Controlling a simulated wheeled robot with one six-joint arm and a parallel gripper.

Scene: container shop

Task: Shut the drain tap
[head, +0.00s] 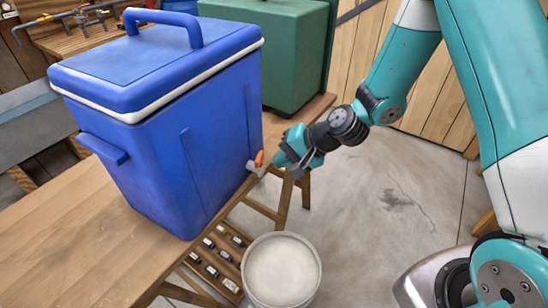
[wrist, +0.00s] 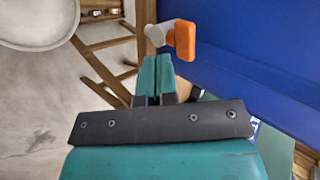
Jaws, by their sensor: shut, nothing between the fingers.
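The drain tap has a whitish body (head: 255,169) and an orange lever (head: 259,158). It sticks out low on the right side of the blue cooler (head: 180,150). In the head view the lever stands up from the tap. In the wrist view the orange lever (wrist: 186,41) is beside the pale spout (wrist: 160,32), in front of the blue cooler wall (wrist: 265,65). My gripper (head: 279,159) is just right of the tap. Its fingers (wrist: 156,62) are shut and empty, with the tips close to the lever; I cannot tell whether they touch.
The cooler stands on a wooden bench (head: 75,240). A round pale bucket (head: 281,270) is on the floor below, beside a rack of small dark items (head: 215,252). A green container (head: 275,50) stands behind. Concrete floor (head: 390,210) is clear to the right.

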